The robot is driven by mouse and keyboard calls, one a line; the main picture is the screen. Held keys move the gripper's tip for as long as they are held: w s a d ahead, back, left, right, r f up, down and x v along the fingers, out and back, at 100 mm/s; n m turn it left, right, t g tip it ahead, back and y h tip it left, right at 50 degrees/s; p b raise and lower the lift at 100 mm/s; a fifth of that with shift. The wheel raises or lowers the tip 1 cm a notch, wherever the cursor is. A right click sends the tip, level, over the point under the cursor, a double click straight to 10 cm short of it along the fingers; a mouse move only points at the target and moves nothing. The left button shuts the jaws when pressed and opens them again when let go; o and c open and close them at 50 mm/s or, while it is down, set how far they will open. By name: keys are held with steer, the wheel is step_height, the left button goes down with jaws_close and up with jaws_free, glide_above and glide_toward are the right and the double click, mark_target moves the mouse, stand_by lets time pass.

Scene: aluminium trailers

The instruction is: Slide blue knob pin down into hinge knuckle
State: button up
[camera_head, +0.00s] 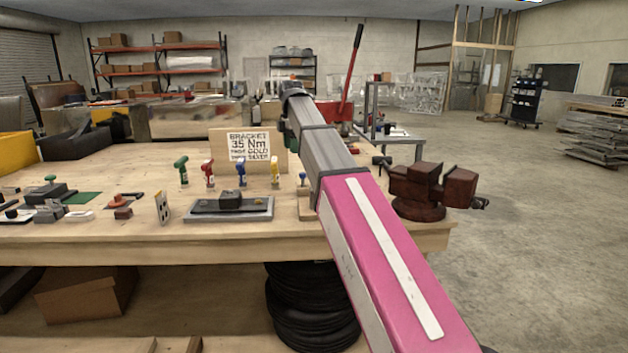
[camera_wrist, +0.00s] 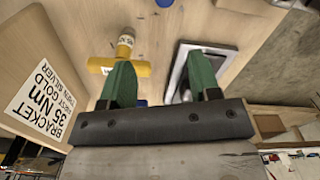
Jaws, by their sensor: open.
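A small blue knob (camera_head: 302,177) stands on the bench beside the yellow-handled tool, just left of my arm. In the wrist view a sliver of blue (camera_wrist: 141,103), which looks like this knob, shows between my fingers, mostly hidden by the gripper body. My gripper (camera_wrist: 160,82) has two green fingers spread apart with nothing between their tips. It is above the bench, apart from the knob. A grey tray (camera_head: 260,213) holds a dark block (camera_head: 230,199). I cannot make out the hinge knuckle or the pin's shaft.
Green, red, blue and yellow tools (camera_head: 275,172) stand in a row before the bracket sign (camera_head: 258,146). A dark red vise (camera_head: 420,190) sits at the bench's right end. Small parts and blocks lie at the left. Bare wood (camera_head: 110,180) shows between them.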

mark_target(303, 173)
steer(key=d, duration=0.2)
steer(key=shift+s+d+f, duration=0.15)
steer(key=shift+s+d, duration=0.05)
steer(key=shift+d, duration=0.2)
steer(key=shift+d+f+m, duration=0.1)
steer(key=shift+f+m, duration=0.2)
steer(key=f, duration=1)
steer(key=shift+d, duration=0.2)
steer(key=shift+w, duration=0.1)
steer(key=c, duration=1)
